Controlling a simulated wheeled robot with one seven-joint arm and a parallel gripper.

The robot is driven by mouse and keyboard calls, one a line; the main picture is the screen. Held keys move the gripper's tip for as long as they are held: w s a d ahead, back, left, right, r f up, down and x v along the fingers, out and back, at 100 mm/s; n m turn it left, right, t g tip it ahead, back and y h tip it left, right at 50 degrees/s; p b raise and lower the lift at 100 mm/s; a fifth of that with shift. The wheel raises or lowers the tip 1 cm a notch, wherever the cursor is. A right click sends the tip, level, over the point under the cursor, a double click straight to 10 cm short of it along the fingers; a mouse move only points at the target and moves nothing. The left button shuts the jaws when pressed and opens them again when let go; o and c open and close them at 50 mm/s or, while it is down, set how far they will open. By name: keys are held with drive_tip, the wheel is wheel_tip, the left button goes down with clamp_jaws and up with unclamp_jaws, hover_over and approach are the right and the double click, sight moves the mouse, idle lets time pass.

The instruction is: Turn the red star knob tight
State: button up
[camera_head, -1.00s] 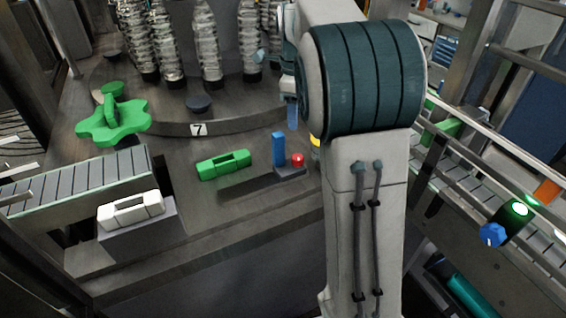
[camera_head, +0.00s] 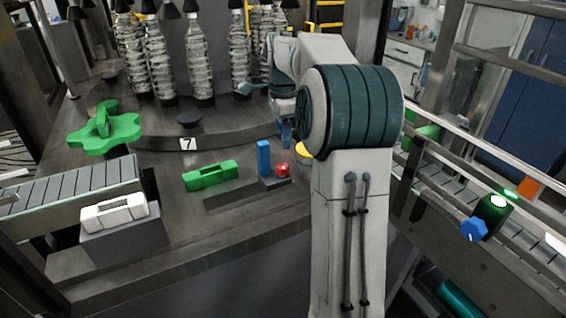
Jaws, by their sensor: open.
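A small red knob (camera_head: 282,169) stands on a dark base on the machine deck, beside an upright blue block (camera_head: 264,158). It is too small to make out a star shape. My gripper (camera_head: 286,132) hangs just above and behind the red knob in the picture, apart from it. Its blue fingers are partly hidden by my arm, and nothing shows between them. A larger green star-shaped knob (camera_head: 104,133) stands at the left of the deck.
A green handle (camera_head: 211,175) lies left of the blue block. A white handle (camera_head: 114,212) sits on a grey block. Clear bottles (camera_head: 199,65) stand behind. A yellow part (camera_head: 304,152) is half hidden by my arm. A conveyor with a blue knob (camera_head: 474,229) runs at right.

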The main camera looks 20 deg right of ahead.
sight(282, 166)
wheel_tip(282, 166, down, 10)
drive_tip(key=shift+a+r+p, duration=0.1)
drive_tip(key=shift+r+p, duration=0.1)
drive_tip(key=shift+p, duration=0.15)
